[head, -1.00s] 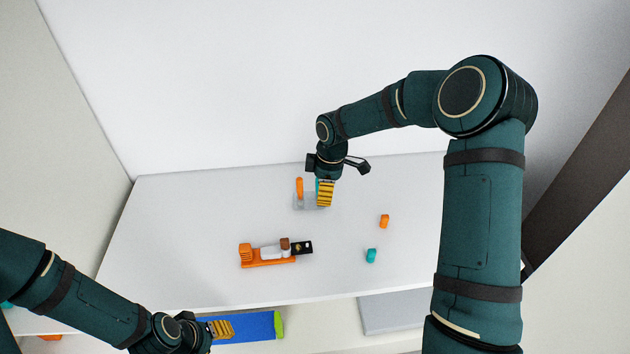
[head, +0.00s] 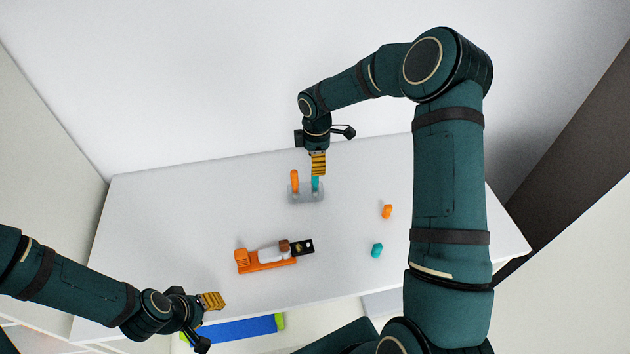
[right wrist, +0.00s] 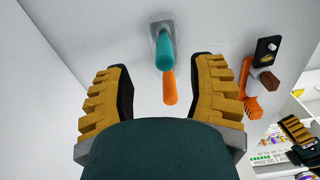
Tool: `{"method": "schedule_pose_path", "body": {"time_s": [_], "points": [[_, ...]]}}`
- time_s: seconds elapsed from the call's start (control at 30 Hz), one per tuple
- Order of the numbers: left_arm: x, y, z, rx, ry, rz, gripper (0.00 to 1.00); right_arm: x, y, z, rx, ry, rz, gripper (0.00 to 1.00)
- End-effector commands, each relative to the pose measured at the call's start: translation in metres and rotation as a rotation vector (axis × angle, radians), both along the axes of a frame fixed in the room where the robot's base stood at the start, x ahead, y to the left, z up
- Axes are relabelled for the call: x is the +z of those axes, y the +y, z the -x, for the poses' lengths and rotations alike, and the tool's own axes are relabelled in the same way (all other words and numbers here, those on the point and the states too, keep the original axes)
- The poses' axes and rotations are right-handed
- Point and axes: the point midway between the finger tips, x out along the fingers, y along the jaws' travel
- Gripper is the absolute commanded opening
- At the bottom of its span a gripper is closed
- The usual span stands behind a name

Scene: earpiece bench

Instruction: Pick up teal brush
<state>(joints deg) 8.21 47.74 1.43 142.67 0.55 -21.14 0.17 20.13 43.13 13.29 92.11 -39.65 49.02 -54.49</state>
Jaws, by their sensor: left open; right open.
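The teal brush (head: 315,184) stands upright in the right side of a small grey holder (head: 305,196), beside an orange brush (head: 295,181). My right gripper (head: 318,165) is at the teal brush's top end in the head view and partly covers it. In the right wrist view, the teal brush (right wrist: 163,48) shows between the open fingers of my right gripper (right wrist: 159,64), with bare space on both sides. The orange brush (right wrist: 170,88) also shows between them there. My left gripper (head: 211,301) is open and empty near the table's front edge.
An orange tool rack (head: 265,266) with a white piece, a brown piece and a black plate lies front left of the holder. A small orange piece (head: 387,211) and a small teal piece (head: 377,250) stand to the right. A blue mat (head: 245,330) lies beyond the front edge.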

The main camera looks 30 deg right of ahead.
Motion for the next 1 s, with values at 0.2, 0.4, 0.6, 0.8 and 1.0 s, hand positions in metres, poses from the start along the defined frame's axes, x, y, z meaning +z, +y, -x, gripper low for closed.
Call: {"method": "schedule_pose_path", "body": {"time_s": [0.2,0.4,0.6,0.8,1.0], "points": [[0.000,0.000,0.000,0.000,0.000,0.000,0.47,-0.011,0.001,0.001,-0.001,0.000,-0.001,0.56],[0.001,0.000,0.000,0.000,0.000,0.000,0.47,-0.035,0.005,0.004,0.000,0.003,-0.002,0.56],[0.001,0.000,0.000,0.000,0.000,0.000,0.47,-0.058,0.005,0.004,-0.001,0.001,-0.001,0.56],[0.001,0.000,0.000,0.000,0.000,0.000,0.47,-0.058,0.005,0.003,-0.001,-0.001,-0.001,0.56],[0.001,0.000,0.000,0.000,0.000,0.000,0.47,-0.058,0.005,0.003,-0.001,-0.001,-0.001,0.00]]}}
